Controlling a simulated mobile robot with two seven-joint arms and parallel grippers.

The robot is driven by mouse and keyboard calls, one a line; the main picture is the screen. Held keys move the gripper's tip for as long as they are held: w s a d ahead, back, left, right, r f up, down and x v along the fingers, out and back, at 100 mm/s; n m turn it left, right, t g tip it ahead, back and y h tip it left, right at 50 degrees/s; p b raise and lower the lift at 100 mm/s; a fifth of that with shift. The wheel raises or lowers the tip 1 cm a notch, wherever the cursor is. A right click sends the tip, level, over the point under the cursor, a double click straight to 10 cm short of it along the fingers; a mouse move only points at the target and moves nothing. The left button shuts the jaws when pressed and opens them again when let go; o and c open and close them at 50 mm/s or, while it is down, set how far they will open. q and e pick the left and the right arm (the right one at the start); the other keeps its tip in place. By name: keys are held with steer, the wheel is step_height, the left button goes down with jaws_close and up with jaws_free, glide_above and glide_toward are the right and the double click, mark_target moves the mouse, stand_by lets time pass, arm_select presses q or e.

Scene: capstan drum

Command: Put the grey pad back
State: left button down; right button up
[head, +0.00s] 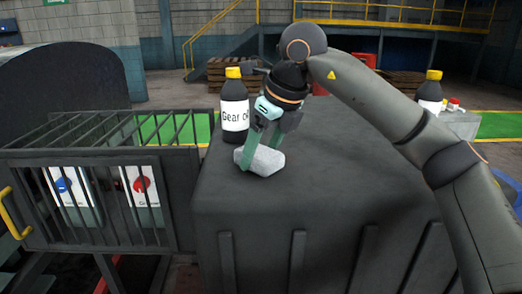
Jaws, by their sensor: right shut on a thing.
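The grey pad (263,161) is a light grey block with rounded edges at the left front of the dark box top. My right gripper (258,155) reaches down to it from above, with its greenish fingers shut on the pad. The pad is at or just above the box top; I cannot tell whether it touches. A gear oil bottle (234,112), black with a yellow cap and white label, stands upright just behind and left of the pad. My left gripper is not in view.
The dark box (330,190) has a mostly clear top to the right of the pad. A barred cage (90,195) with white containers adjoins it at the left. Another yellow-capped bottle (430,90) stands at the back right, partly hidden by my right arm.

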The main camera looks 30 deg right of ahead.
steer(key=shift+f, duration=0.15)
steer(key=o, duration=1.1)
steer(key=shift+r, duration=0.35)
steer(key=v, duration=1.1)
steer(key=shift+s+r+p, duration=0.15)
steer(key=shift+r+p, duration=0.2)
